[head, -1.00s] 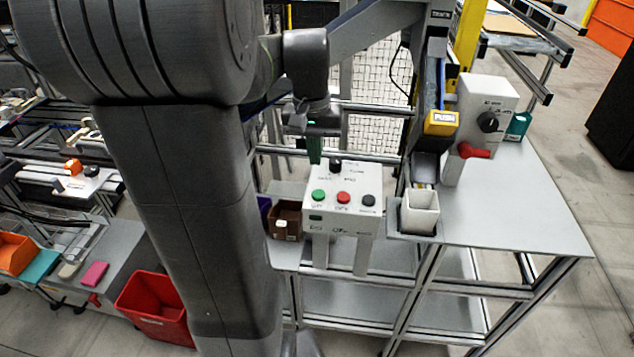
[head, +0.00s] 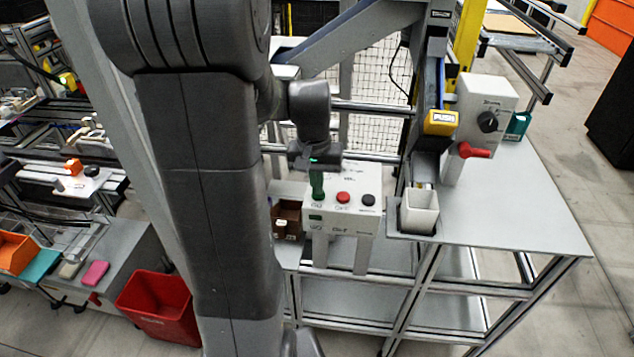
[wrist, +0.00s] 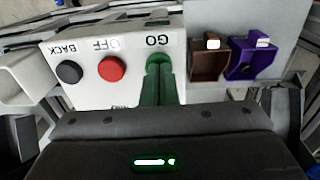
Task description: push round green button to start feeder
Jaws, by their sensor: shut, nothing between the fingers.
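The white control box (head: 342,223) stands on the grey table and carries a row of round buttons. My gripper (head: 317,194) is shut, with its green fingers pointing down over the green button at the left of the row. In the wrist view the gripper (wrist: 157,72) reaches the green button (wrist: 158,59) below the word GO and largely covers it. I cannot tell how far the button is pressed. The red button (head: 343,197) and the black button (head: 368,200) sit to its right, clear of the fingers.
A white square cup (head: 420,212) stands right of the box. A brown bin (head: 287,217) is to its left; a purple bin (wrist: 250,60) shows in the wrist view.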

